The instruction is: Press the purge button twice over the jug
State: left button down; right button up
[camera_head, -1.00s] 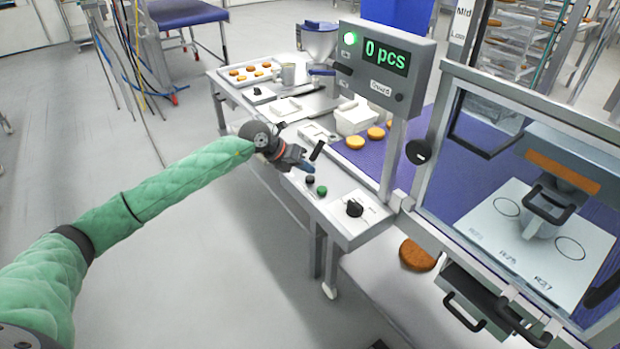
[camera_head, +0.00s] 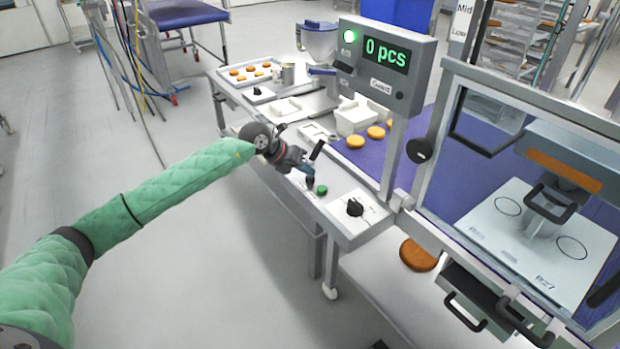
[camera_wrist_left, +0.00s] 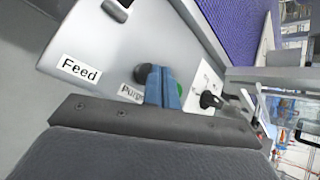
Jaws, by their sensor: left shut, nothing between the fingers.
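The purge button is a dark round knob on the grey control panel; it shows in the head view (camera_head: 310,182) and in the wrist view (camera_wrist_left: 142,74), next to a partly hidden "Purge" label (camera_wrist_left: 130,93). My left gripper (camera_head: 309,174) has its blue fingers shut and empty, right at the button. In the wrist view its fingertips (camera_wrist_left: 163,72) overlap the button's edge; I cannot tell whether they touch it. A small grey metal vessel (camera_head: 287,73), apparently the jug, stands at the line's far end beside the hopper. My right gripper is out of view.
A green button (camera_head: 321,190) sits close beside the fingers, and a black rotary knob (camera_head: 355,207) lies further right. The display post (camera_head: 392,160) rises behind the panel, its screen (camera_head: 385,55) reading "0 pcs". A glazed guard (camera_head: 530,200) stands right.

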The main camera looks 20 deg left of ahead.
aim_at(306, 178)
pick_arm(q)
jog(key=shift+f+b, duration=0.4)
jog(key=shift+f, duration=0.2)
dwell(0.7)
jog(key=shift+r, duration=0.2)
jog(key=shift+r+p, duration=0.35)
jog(key=shift+r, duration=0.45)
jog(key=shift+r, duration=0.1)
jog(key=shift+r+p, duration=0.85)
jog(key=shift+r, duration=1.6)
